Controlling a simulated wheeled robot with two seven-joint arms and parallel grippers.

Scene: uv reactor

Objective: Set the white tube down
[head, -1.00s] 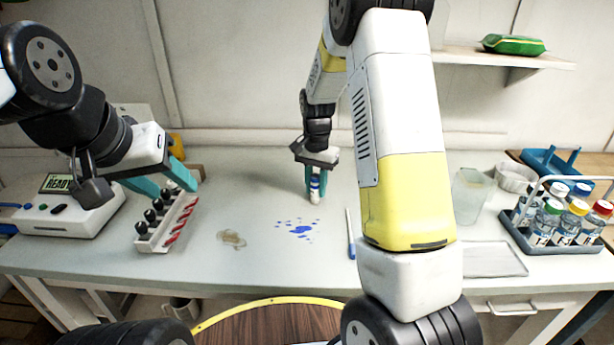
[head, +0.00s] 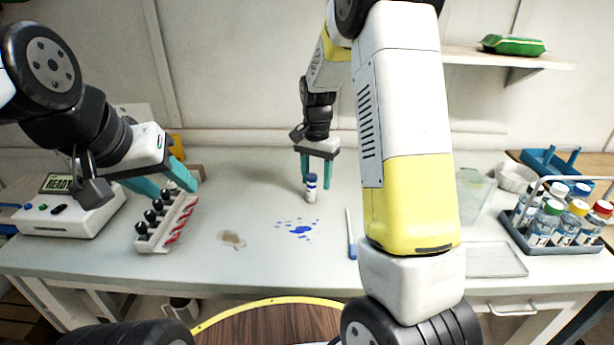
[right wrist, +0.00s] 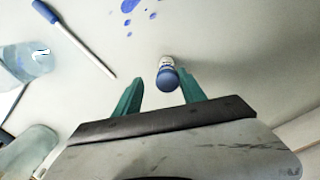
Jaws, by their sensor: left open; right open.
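The white tube (head: 311,188) with a blue cap stands upright on the bench, behind the blue spill. In the right wrist view the tube (right wrist: 167,75) shows from above, cap towards the camera, just beyond the fingertips. My right gripper (head: 316,185) is open, with its teal fingers on either side of the tube and slightly behind it. In the right wrist view my right gripper (right wrist: 163,85) shows a gap between the fingers and the tube. My left gripper (head: 174,190) is open, its fingers above and around the rack of dark-capped tubes (head: 167,220).
A blue spill (head: 299,229) and a brown stain (head: 231,239) lie in front of the tube. A blue-and-white pen-like tool (head: 351,234) lies to the right. A bottle caddy (head: 562,245) stands at far right, a device reading READY (head: 65,215) at left.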

